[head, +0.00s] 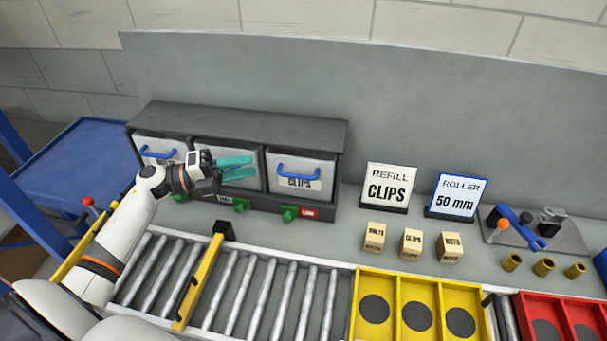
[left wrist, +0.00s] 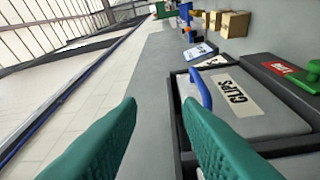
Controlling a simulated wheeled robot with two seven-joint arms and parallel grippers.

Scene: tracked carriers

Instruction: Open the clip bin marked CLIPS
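The clip bin (head: 320,168) is the right one of three grey bins in a dark cabinet. It has a blue handle (head: 299,173) and a CLIPS label (head: 297,183), and its front looks shut. My left gripper (head: 253,167) has teal fingers and is open and empty, in front of the cabinet just left of the clip bin. In the left wrist view, the clip bin (left wrist: 277,118) and its handle (left wrist: 200,88) lie beyond the fingers, right of centre. The fingers do not appear to touch the handle. My right gripper is out of view.
Below the clip bin are a green latch (head: 289,213) and a red tag (head: 307,213). A roller conveyor (head: 260,290) with a yellow bar (head: 201,280) runs in front. To the right stand a REFILL CLIPS sign (head: 388,188), small boxes (head: 411,244) and a yellow tray (head: 398,273).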

